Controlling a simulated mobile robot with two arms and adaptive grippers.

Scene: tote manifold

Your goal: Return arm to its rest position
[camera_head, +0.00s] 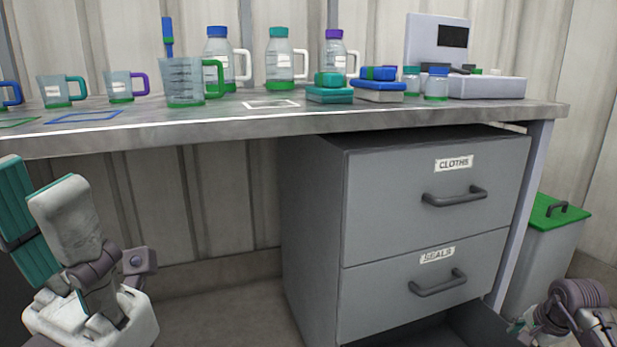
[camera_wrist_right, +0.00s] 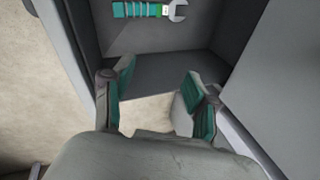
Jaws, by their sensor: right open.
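My right gripper (camera_wrist_right: 160,95) is open and empty in the right wrist view, its two teal-padded fingers apart. They are over an open grey drawer (camera_wrist_right: 225,70). A wrench (camera_wrist_right: 150,10) with a teal handle lies inside the drawer, apart from the fingers. In the head view part of my right arm (camera_head: 570,315) shows at the lower right, beside the open bottom drawer (camera_head: 465,332). My left gripper (camera_head: 40,215) is at the left edge below the table, partly cut off, with a teal ribbed part showing.
The grey cabinet (camera_head: 315,230) has shut drawers labelled CLOTHS (camera_head: 400,190) and SEALS (camera_head: 390,285). The table (camera_head: 215,125) above holds jugs, bottles, boxes and a scale (camera_head: 490,87). A green-lidded bin (camera_head: 545,250) stands at the right.

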